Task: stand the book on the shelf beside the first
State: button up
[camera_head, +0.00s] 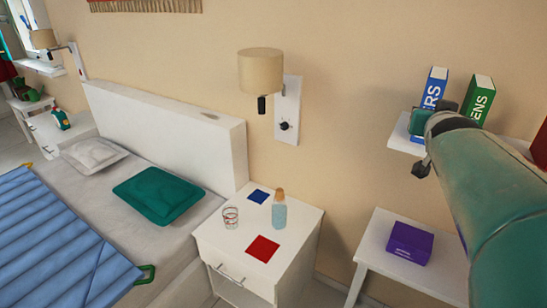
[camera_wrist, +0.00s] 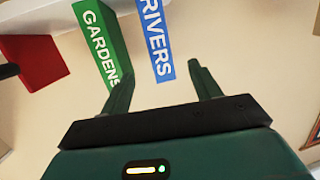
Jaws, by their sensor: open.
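The blue book (camera_head: 435,88), lettered RIVERS, and the green book (camera_head: 480,98), lettered GARDENS, stand side by side on the white wall shelf (camera_head: 399,141) at the right of the head view. A narrow gap shows between their tops. My gripper (camera_head: 432,124) is in front of them and hides their lower parts. In the wrist view, my gripper (camera_wrist: 163,85) is open, its two fingers spread and nothing clasped between them. The blue book (camera_wrist: 157,42) shows beyond the gap between the fingers. The green book (camera_wrist: 102,45) is partly overlapped by the left finger; contact cannot be told.
A red object (camera_head: 540,148) is at the shelf's right end; it also shows in the wrist view (camera_wrist: 35,62). Below, a purple box (camera_head: 408,242) lies on a white table (camera_head: 374,246). A nightstand (camera_head: 227,239) with a glass and bottle, a wall lamp (camera_head: 260,72) and a bed are left.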

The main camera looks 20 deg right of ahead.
jog(key=s+a+f+n+g+y, duration=0.1)
jog(key=a+f+n+y, duration=0.3)
jog(key=a, duration=0.6)
jog(key=s+a+f+g+y, duration=0.1)
jog(key=a+f+y, duration=0.1)
jog(key=a+f, duration=0.6)
jog(key=s+a+f+n+g+y, duration=0.1)
jog(key=s+a+f+n+g, duration=0.1)
jog(key=s+a, duration=0.3)
jog(key=s+a+f+n+g+y, duration=0.1)
jog(key=s+a+f, duration=0.3)
jog(key=a, duration=0.5)
jog(key=shift+s+a+n+g+y, duration=0.3)
jog(key=shift+s+n+g+y, duration=0.1)
jog(key=shift+s+g+y, duration=0.3)
jog(key=shift+w+f, duration=0.1)
